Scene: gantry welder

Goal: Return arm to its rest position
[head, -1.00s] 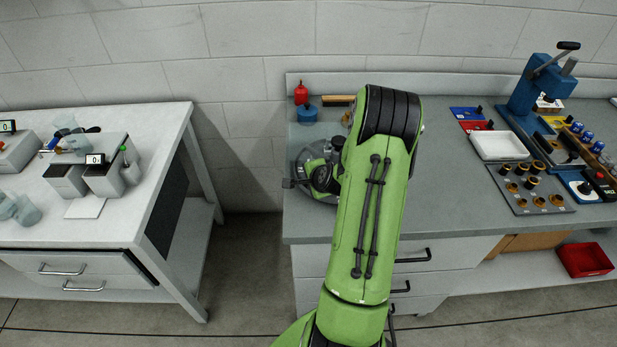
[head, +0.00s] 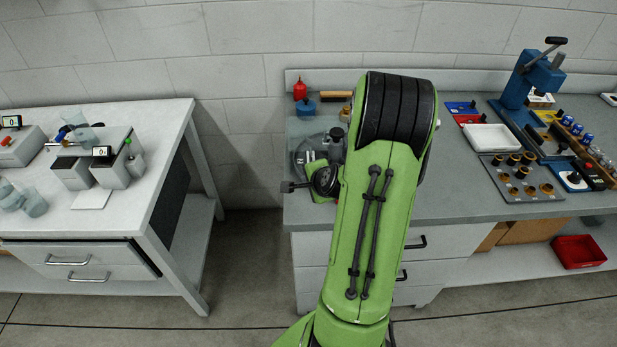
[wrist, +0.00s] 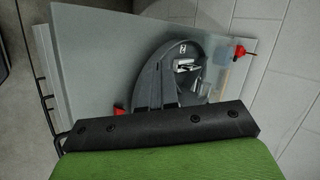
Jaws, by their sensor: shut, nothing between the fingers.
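My green arm stands up from the bottom middle of the head view, its black-banded elbow in front of the right bench. The wrist is folded down behind it, over the bench's left end. My gripper (head: 289,187) shows only as a small dark end pointing left from the wrist; it appears shut and holds nothing visible. Below and behind it is a round dark-grey fixture (head: 305,156) on the bench, partly hidden by my arm. The wrist view shows this fixture (wrist: 180,68) with small pale pieces on it; a black plate and green cover hide its lower part.
A red bottle (head: 300,90) and a blue pot (head: 306,107) stand at the back of the right bench (head: 455,205). A white tray (head: 489,137), a holed block (head: 521,178) and a blue press (head: 530,85) stand farther right. Floor separates the left table (head: 165,130).

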